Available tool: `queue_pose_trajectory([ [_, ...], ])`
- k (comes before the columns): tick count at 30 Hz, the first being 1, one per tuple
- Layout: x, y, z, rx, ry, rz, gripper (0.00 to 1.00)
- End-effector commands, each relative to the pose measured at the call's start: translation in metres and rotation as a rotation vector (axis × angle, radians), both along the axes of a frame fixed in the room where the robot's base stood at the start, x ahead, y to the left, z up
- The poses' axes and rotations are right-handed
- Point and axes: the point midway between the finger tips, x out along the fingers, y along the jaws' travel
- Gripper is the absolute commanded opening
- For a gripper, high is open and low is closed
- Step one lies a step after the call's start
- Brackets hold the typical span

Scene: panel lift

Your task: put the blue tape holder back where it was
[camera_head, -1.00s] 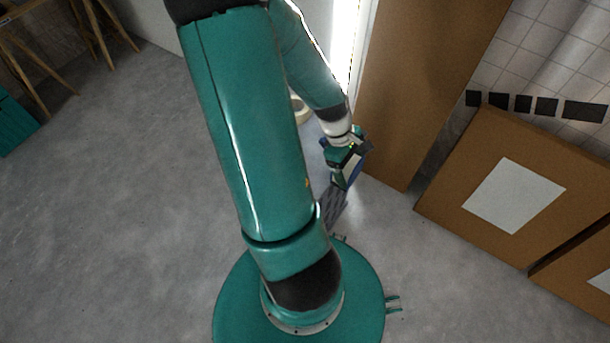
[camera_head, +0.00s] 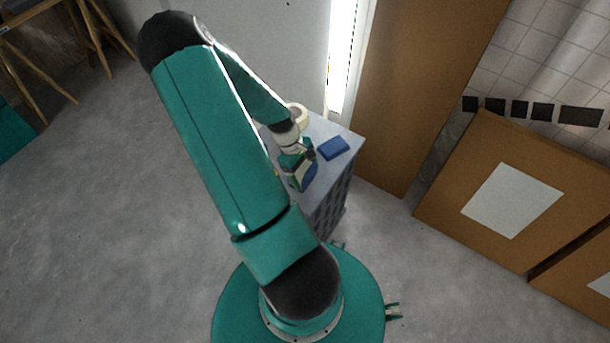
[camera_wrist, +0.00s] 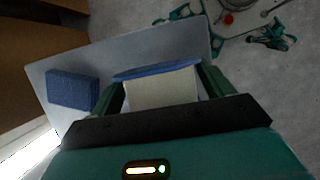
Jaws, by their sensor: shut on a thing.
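My gripper (camera_head: 299,168) is shut on a blue thing with a cream face, which I take to be the blue tape holder (camera_head: 305,182). In the wrist view, the tape holder (camera_wrist: 158,70) sits between the two green fingers (camera_wrist: 161,80), its blue edge outward and its cream face toward my wrist. It is over the near part of the grey stand's top (camera_head: 347,133); I cannot tell whether it touches that top. Much of the holder is hidden by my gripper.
A blue block (camera_head: 333,148) lies on the stand to the right of my gripper and also shows in the wrist view (camera_wrist: 72,90). A cream tape roll (camera_head: 299,113) is at the back left, partly behind my arm. Brown panels (camera_head: 428,90) stand right of the stand.

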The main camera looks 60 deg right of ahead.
Motion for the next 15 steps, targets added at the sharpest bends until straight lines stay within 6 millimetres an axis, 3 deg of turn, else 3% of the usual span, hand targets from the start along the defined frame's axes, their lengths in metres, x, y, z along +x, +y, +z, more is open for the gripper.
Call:
queue_pose_trajectory([
  [4, -0.002, 0.0, -0.021, 0.002, 0.003, -0.001, 0.43],
  [13, -0.002, 0.0, -0.024, 0.001, 0.001, 0.0, 0.43],
  [14, -0.002, 0.0, -0.024, 0.001, 0.001, 0.0, 0.84],
  [15, -0.002, 0.0, -0.024, 0.001, 0.001, 0.0, 0.92],
])
